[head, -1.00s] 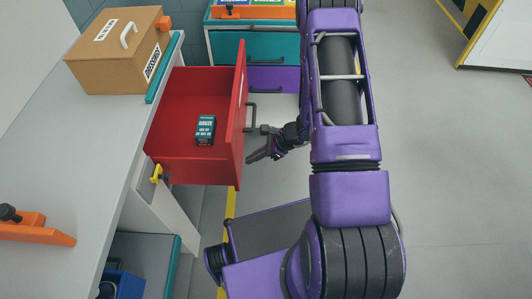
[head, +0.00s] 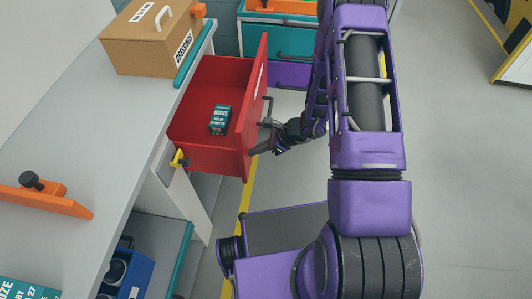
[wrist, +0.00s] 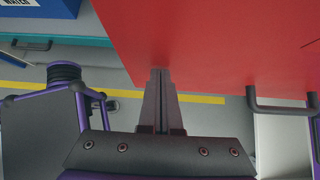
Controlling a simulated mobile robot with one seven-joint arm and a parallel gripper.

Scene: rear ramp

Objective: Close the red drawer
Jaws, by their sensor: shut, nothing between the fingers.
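The red drawer (head: 205,161) stands pulled out from the grey workbench in the head view. A small teal box (head: 220,119) lies inside it. The drawer's red front panel (head: 257,105) faces right and carries a dark bar handle (head: 268,108). My gripper (head: 258,150) is at the outer face of that panel, below the handle in the picture. In the wrist view my gripper (wrist: 160,72) is shut and empty, with its fingertips at the red front panel (wrist: 215,50). The handle (wrist: 283,112) is to the right of the fingers. Whether the tips touch the panel is hard to tell.
A cardboard box (head: 150,42) and an orange clamp (head: 45,200) stand on the workbench (head: 90,150). A yellow clip (head: 178,158) sits by the drawer's near side. Teal drawers (head: 276,40) stand behind. The floor (head: 460,170) on the right is clear.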

